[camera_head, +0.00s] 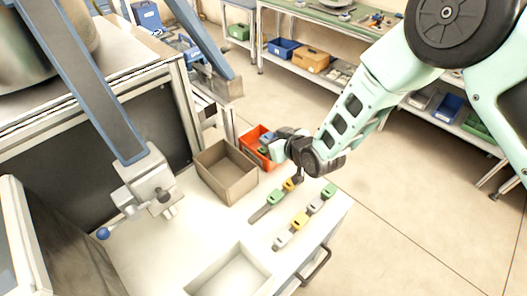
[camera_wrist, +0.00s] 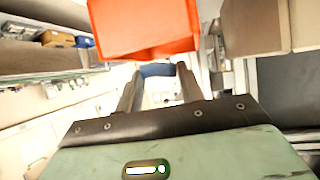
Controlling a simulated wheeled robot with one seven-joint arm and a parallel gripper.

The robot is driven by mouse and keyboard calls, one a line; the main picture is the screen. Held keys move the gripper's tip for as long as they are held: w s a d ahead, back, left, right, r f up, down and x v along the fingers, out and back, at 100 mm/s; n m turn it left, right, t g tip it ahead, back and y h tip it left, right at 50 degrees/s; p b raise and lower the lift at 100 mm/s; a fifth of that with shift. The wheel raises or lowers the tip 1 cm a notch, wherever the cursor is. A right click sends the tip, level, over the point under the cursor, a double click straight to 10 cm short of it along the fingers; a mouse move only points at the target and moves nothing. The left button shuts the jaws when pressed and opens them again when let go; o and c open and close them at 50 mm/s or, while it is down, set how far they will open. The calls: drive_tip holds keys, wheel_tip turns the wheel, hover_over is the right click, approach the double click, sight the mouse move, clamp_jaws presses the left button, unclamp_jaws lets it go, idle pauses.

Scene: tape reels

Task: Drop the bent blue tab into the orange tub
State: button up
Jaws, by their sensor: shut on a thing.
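The bent blue tab (camera_wrist: 157,70) is between my fingertips in the wrist view. My gripper (camera_wrist: 158,82) is shut on it. The orange tub (camera_wrist: 145,30) fills the upper middle of the wrist view, just beyond the fingertips. In the head view the orange tub (camera_head: 256,156) stands at the back edge of the white table, and my gripper (camera_head: 270,140) is at its right side, partly covering it. Blue shows near the fingertips there, too small to tell apart clearly. Whether the tab is over the tub's opening I cannot tell.
A brown open box (camera_head: 226,183) stands left of the tub. Several green, yellow and grey clips (camera_head: 300,222) lie in rows in front of my gripper. A white tray (camera_head: 258,268) is at the near edge. Shelves with bins (camera_head: 312,60) stand behind.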

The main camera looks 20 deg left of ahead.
drive_tip(key=shift+f, duration=0.45)
drive_tip(key=o, duration=1)
drive_tip(key=shift+d, duration=0.15)
drive_tip(key=b+v, duration=0.5)
drive_tip(key=v, duration=1.2)
drive_tip(key=shift+b, duration=0.3)
drive_tip(key=shift+s+d, duration=0.1)
